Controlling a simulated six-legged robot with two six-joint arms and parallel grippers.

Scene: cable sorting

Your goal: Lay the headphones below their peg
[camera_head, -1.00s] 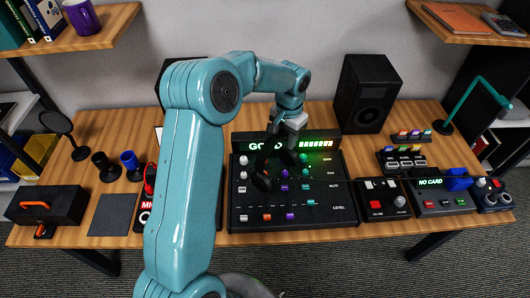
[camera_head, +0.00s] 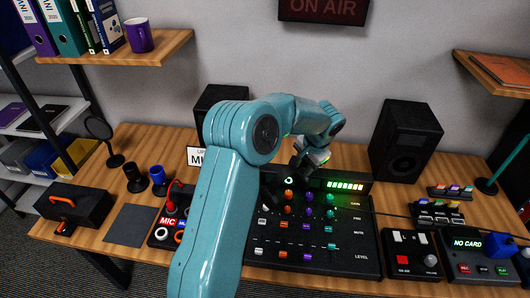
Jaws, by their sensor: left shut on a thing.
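My left arm comes up from the bottom middle, and its gripper (camera_head: 306,161) is above the back part of the black mixing desk (camera_head: 345,262). It is shut on the black headphones (camera_head: 270,188), which hang dark against the desk and are partly hidden by my arm. Their lower part is hard to tell from the desk behind. I cannot make out the headphones' peg. My right gripper is not in view.
Black speakers stand at the back, one at right (camera_head: 404,140) and one behind my arm (camera_head: 218,98). A dark mat (camera_head: 131,226) lies bare at left, beside two small cups and a black case (camera_head: 73,204). Button boxes (camera_head: 410,255) fill the right. An ON AIR sign (camera_head: 323,9) is on the wall.

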